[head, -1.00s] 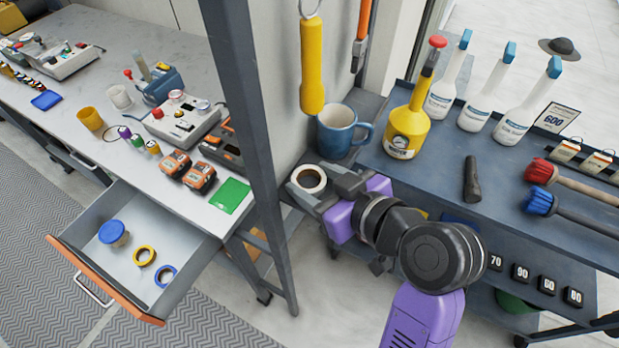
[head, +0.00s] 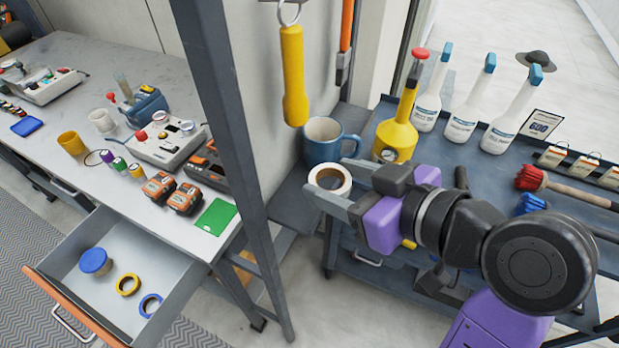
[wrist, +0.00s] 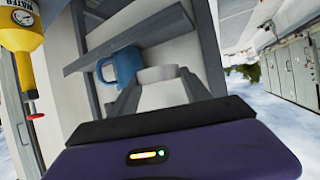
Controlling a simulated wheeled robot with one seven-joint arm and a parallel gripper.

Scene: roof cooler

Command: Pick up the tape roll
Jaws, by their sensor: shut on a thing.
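In the head view the roll appears just below the blue mug, in front of the grey shelf. The wrist view shows the roll (wrist: 158,74) as a pale cylinder between the fingertips, with shelf and wall behind. It looks held clear of the shelf, though the gap is hard to judge. A yellow tape roll (head: 119,286) and a blue tape roll (head: 143,305) lie in the open drawer.
The blue mug (head: 312,142) stands on the shelf close behind my gripper. A grey post (head: 232,130) rises to the left, and a yellow handle (head: 294,80) hangs above.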

